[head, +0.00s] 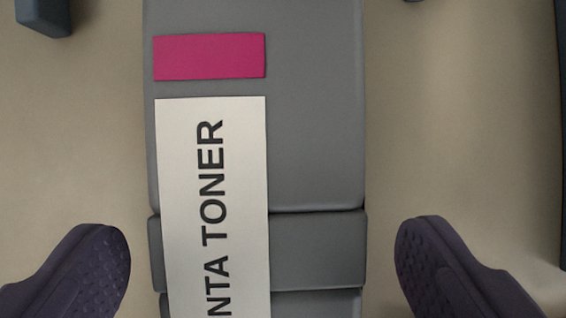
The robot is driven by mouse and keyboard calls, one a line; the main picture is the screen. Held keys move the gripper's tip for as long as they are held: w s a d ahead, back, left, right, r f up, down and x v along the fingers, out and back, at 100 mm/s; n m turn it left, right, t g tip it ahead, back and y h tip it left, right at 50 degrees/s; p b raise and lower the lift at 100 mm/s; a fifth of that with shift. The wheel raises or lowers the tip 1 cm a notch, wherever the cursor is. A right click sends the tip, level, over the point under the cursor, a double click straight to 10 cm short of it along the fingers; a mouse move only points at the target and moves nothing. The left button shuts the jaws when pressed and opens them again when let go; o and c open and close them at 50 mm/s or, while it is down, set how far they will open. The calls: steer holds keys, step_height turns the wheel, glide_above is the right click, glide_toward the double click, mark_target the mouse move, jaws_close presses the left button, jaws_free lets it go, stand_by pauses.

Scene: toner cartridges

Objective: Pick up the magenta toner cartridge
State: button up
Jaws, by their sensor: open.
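The magenta toner cartridge (315,120) is a long grey block that runs from the top to the bottom of the head view. It bears a magenta patch (209,56) and a cream label whose visible part reads "NTA TONER" (213,205). Its two ends are cut off by the picture edges. My gripper (263,250) is open, with one dark ridged finger on each side of the cartridge. A gap shows between each finger and the cartridge's sides, so neither finger appears to touch it.
A dark grey object (43,15) shows at the top left corner. A small dark thing is at the top edge right of the cartridge, and a dark edge (562,130) runs along the far right.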

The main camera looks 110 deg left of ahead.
mark_target(253, 266)
steer(key=b+x, duration=0.1)
steer(key=x, duration=0.3)
steer(key=shift+d+f+b, duration=0.2)
steer(key=shift+b, duration=0.1)
steer(key=shift+r, duration=0.1)
steer(key=shift+c, duration=0.5)
steer(key=c, duration=1.5)
steer(key=shift+o, duration=0.2)
steer(key=shift+r, duration=0.1)
